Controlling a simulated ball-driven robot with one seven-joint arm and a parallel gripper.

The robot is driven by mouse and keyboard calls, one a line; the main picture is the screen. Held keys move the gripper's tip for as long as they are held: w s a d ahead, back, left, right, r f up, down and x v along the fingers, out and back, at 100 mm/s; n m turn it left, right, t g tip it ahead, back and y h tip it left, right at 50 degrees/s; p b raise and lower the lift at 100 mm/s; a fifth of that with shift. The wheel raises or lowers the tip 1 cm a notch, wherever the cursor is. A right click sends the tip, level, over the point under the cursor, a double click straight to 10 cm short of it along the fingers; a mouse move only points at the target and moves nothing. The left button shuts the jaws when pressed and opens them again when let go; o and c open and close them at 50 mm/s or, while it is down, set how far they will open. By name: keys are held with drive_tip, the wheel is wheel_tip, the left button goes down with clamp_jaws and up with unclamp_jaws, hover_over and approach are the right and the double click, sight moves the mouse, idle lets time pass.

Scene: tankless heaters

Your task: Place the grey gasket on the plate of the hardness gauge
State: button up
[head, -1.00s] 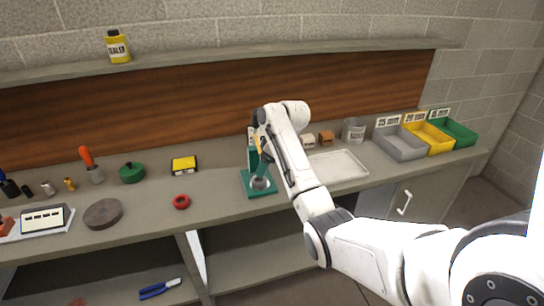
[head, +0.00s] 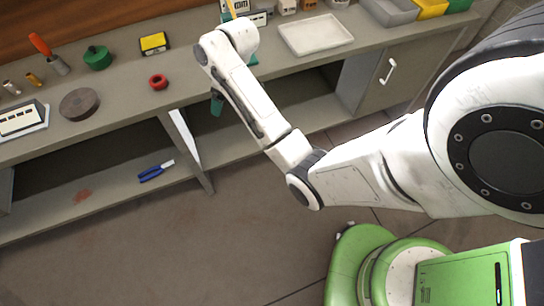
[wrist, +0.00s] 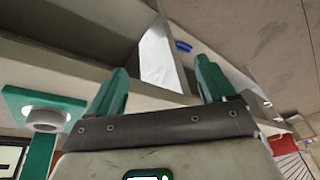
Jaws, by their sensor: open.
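The hardness gauge is mostly behind my arm in the head view, where a bit of its green base (head: 254,61) shows. In the wrist view its green base (wrist: 18,98) is at the left, with a grey round ring-like piece (wrist: 46,118) on it. I cannot tell whether that piece is the grey gasket, the gauge's plate, or both. My gripper (wrist: 162,78) is open with nothing between its green fingers, apart from the gauge and to its right in the wrist view. In the head view a green fingertip (head: 217,104) hangs in front of the bench edge.
A red ring (head: 158,81), a brown disc (head: 80,105), a yellow-topped box (head: 154,43) and a pale tray (head: 315,34) lie on the bench. Blue pliers (head: 155,172) are on the lower shelf. The floor in front is clear.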

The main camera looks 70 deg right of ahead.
drive_tip(key=s+a+f+g, duration=0.1)
drive_tip(key=s+a+f, duration=0.25)
drive_tip(key=a, duration=0.35)
drive_tip(key=s+a+f, duration=0.2)
drive_tip(key=s+a, duration=0.3)
drive_tip(key=a, duration=0.2)
drive_tip(key=s+a, duration=0.2)
drive_tip(key=s, duration=0.4)
drive_tip(key=s+a+g, duration=0.1)
drive_tip(key=s+a, duration=0.2)
drive_tip(key=s, duration=0.3)
drive_tip(key=shift+a+h, duration=0.25)
drive_tip(key=shift+h, duration=0.15)
